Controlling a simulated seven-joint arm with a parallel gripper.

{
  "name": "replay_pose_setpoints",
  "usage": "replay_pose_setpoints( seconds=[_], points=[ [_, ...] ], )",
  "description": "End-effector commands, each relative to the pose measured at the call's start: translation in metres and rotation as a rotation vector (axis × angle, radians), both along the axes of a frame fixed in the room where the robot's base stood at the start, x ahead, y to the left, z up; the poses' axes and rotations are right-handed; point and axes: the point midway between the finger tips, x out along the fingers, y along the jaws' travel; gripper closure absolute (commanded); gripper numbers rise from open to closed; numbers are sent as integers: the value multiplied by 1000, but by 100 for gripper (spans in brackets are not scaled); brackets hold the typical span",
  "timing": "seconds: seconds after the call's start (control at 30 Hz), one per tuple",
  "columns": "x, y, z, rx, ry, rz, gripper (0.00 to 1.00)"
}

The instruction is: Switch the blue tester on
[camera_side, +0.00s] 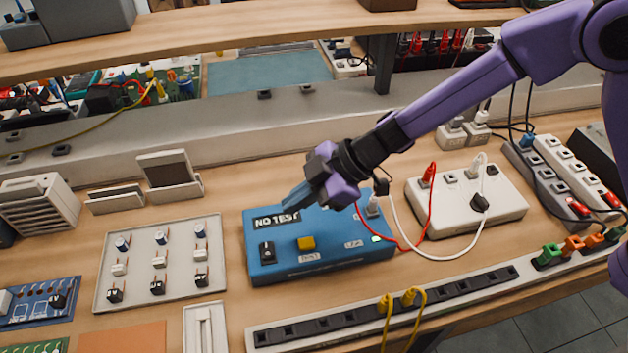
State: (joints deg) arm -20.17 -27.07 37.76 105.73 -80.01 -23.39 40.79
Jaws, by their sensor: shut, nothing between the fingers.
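The blue tester (335,262) lies on the wooden bench near the middle. Its top bears a "NO TEST" label (277,219), a black switch (267,252) at the left front and a yellow button (306,243) at the centre. A small green patch (379,238) shows at its right end. The switch's position is too small to tell. My gripper (290,205) comes in from the upper right, shut and empty. Its fingertips are over the tester's back left part, just behind the label and away from the switch. I cannot tell whether they touch the tester.
A red lead (423,215) and a white lead (415,247) run between the tester's right side and a white box (467,206). A black-socketed strip (340,325) lies in front. A component tray (158,262) stands left. A shelf (250,30) spans the back.

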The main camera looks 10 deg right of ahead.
Motion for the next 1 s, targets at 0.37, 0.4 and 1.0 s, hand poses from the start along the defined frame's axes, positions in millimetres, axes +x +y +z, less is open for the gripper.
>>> replay_pose_setpoints(
  seconds=[0.37,0.4,1.0],
  points=[
    [6,-30,29,0,0,-1,100],
    [6,-31,30,0,0,-1,100],
    [6,-32,31,0,-1,-3,100]
  ],
)
